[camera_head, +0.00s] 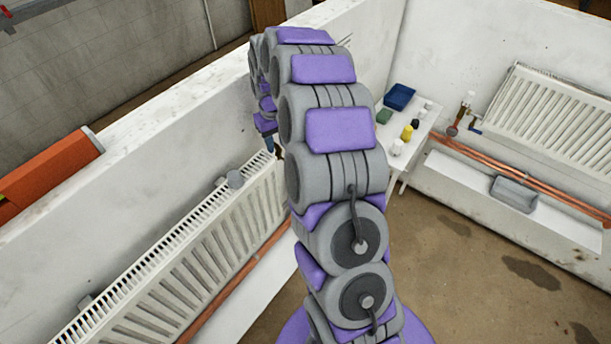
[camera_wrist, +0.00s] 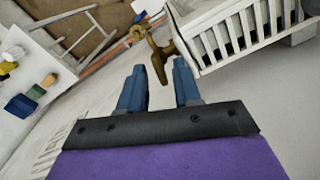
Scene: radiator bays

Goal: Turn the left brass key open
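The brass key (camera_wrist: 160,66) is a T-shaped fitting at the end of the white left radiator (camera_wrist: 225,35) in the wrist view. Its long arm points down the picture, and its end shows between my fingertips. My gripper (camera_wrist: 160,68) is open, with one blue finger on each side of the key and visible gaps between. I cannot tell how deep the key sits between the fingers. In the head view my gripper (camera_head: 269,146) is at the far end of the left radiator (camera_head: 190,262); the key is mostly hidden there.
A white table (camera_head: 421,125) with a blue tray (camera_head: 399,96) and small bottles stands in the corner. Another radiator (camera_head: 553,112) with copper pipes (camera_head: 500,170) and a grey tray (camera_head: 514,194) is at right. A low white wall (camera_head: 130,185) runs behind the left radiator.

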